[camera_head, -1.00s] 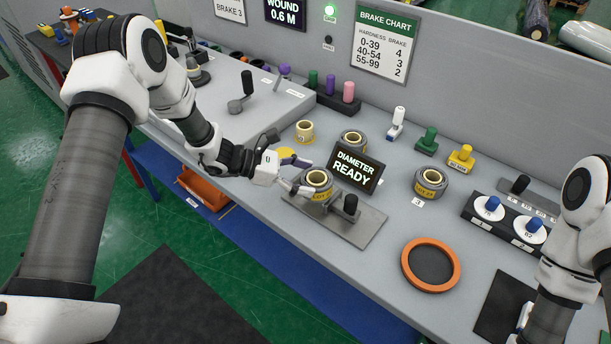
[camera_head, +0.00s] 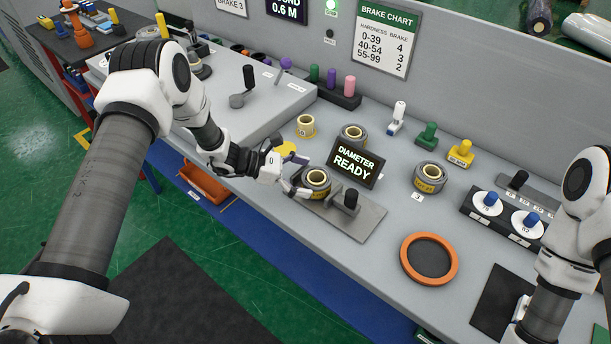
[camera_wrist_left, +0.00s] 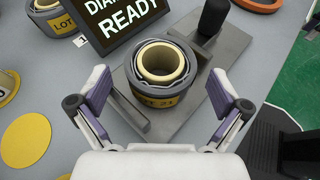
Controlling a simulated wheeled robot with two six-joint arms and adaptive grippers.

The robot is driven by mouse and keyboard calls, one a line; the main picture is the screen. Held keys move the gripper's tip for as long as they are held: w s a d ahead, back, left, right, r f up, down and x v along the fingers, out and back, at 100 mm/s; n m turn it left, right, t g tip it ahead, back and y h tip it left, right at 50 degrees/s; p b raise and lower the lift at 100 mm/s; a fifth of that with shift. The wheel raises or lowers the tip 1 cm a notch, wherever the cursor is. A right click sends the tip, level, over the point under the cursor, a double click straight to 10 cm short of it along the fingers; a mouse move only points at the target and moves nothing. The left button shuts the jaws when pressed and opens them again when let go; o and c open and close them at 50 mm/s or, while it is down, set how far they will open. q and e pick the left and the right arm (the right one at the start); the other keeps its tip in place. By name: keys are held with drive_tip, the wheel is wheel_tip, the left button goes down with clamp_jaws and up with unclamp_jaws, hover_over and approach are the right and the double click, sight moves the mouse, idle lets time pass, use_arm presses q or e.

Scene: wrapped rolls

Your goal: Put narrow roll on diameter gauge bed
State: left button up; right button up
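A grey wrapped roll (camera_head: 317,183) with a cream core and a yellow LOT 21 label sits upright on the metal diameter gauge bed (camera_head: 362,222), beside the black-handled post. In the left wrist view the roll (camera_wrist_left: 160,76) stands on the bed plate (camera_wrist_left: 198,112), ahead of and between the spread fingers. My left gripper (camera_head: 290,168) is open and empty, with visible gaps to the roll on both sides. It also shows in the left wrist view (camera_wrist_left: 160,108). The gauge display (camera_head: 357,165) reads DIAMETER READY. My right gripper is out of view below my right arm.
Other wrapped rolls stand behind the display (camera_head: 353,134) and to its right (camera_head: 429,176). An orange ring (camera_head: 429,259) lies right of the bed.

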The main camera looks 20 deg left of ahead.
use_arm(q)
drive_tip(key=shift+r+p, duration=0.3)
drive_tip(key=shift+p, duration=0.05)
drive_tip(key=b+v, duration=0.2)
drive_tip(key=v, duration=1)
drive_tip(key=shift+f, duration=0.2)
idle(0.4)
